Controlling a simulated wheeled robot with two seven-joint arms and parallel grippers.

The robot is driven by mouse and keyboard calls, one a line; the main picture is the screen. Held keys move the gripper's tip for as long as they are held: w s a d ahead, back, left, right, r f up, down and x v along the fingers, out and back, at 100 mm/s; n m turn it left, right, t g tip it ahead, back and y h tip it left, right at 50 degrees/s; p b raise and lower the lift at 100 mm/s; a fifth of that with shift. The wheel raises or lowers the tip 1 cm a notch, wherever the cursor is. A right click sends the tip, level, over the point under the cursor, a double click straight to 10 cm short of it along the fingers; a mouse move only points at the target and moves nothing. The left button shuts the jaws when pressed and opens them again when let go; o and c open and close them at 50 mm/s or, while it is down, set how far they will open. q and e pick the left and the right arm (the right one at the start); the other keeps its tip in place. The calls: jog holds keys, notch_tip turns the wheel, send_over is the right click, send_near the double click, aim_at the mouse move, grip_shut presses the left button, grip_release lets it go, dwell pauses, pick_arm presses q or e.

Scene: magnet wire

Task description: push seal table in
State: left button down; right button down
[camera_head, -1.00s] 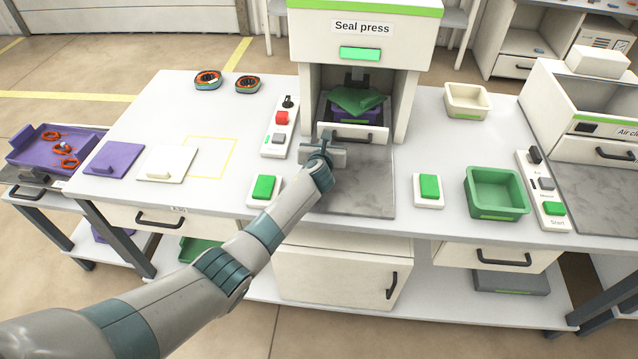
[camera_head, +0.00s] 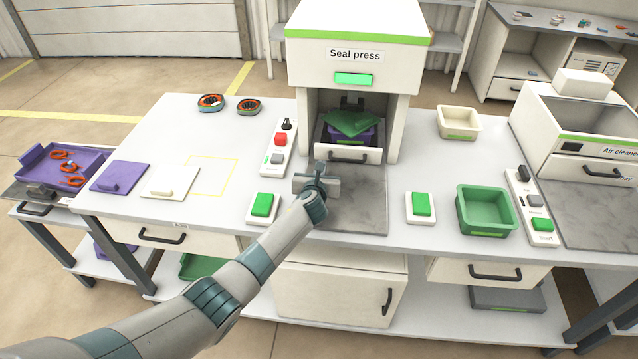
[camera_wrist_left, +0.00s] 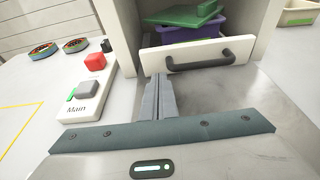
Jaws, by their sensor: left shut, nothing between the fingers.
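The seal table is a pale sliding tray whose front panel (camera_head: 370,156) has a black handle (camera_head: 347,158). It sits in the opening of the seal press (camera_head: 352,54). A purple container (camera_wrist_left: 185,34) with a green piece (camera_head: 352,122) on top rests on it. My left gripper (camera_head: 321,167) is shut and empty, in front of the left part of the panel. In the left wrist view the shut fingertips (camera_wrist_left: 160,78) point at the panel (camera_wrist_left: 215,52), left of the handle. I cannot tell whether they touch it. My right gripper is not in view.
A switch panel (camera_head: 278,150) stands left of the press opening. Green buttons (camera_head: 263,205) (camera_head: 421,205) flank the grey plate (camera_head: 358,205). A green bin (camera_head: 487,225) and a cream bin (camera_head: 459,121) stand to the right.

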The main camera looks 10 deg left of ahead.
pick_arm(q)
jog(key=shift+s+a, duration=0.1)
jog(key=shift+s, duration=0.45)
jog(key=shift+s+r, duration=0.15)
jog(key=shift+s, duration=0.2)
jog(key=shift+v, duration=3.7)
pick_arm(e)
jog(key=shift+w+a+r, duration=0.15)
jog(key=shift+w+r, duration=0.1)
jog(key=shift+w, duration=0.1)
